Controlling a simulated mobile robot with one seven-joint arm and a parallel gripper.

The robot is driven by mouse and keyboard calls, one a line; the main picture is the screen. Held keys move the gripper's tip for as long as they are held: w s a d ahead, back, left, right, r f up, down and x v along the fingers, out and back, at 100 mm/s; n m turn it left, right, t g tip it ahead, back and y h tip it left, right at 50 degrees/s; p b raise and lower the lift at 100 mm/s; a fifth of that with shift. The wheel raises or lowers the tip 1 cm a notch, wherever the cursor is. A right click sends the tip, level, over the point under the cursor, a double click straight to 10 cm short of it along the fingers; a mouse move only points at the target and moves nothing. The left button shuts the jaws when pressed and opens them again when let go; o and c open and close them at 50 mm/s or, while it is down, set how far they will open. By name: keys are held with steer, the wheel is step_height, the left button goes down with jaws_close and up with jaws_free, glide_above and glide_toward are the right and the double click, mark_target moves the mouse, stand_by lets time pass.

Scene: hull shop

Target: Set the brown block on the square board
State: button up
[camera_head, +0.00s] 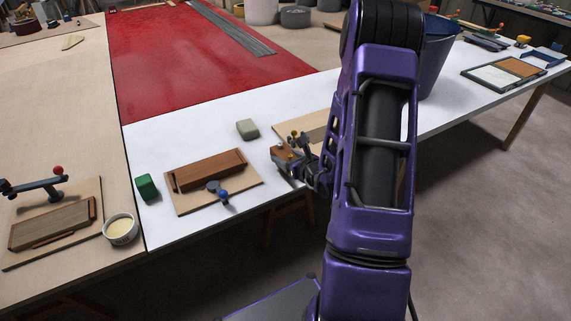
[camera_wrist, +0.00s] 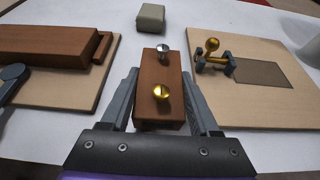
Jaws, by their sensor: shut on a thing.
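The brown block (camera_wrist: 150,74) is between the fingers of my gripper (camera_wrist: 160,88), which is shut on it. A silver screw and a brass screw stand on its top. The block also shows in the head view (camera_head: 282,152), near the white table's front edge; its height above the table is unclear. A pale board (camera_wrist: 225,112) lies just right of the block, with a brass-knobbed clamp and a darker rectangular patch on it. In the head view this board (camera_head: 300,128) is partly hidden by my arm. I cannot tell for sure which board is the square one.
Another board (camera_head: 185,207) with a long brown wooden piece (camera_head: 210,168) and a blue-knobbed clamp lies to the left. A grey-green block (camera_head: 247,129) stands behind, and a green block (camera_head: 146,187) farther left. A dark blue bin (camera_head: 437,60) stands beyond my arm.

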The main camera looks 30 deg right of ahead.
steer(key=shift+f, duration=1.2)
steer(key=shift+f+b, duration=0.25)
steer(key=shift+b, duration=0.05)
steer(key=o, duration=1.5)
steer(key=shift+c, duration=0.2)
steer(key=shift+r, duration=0.15)
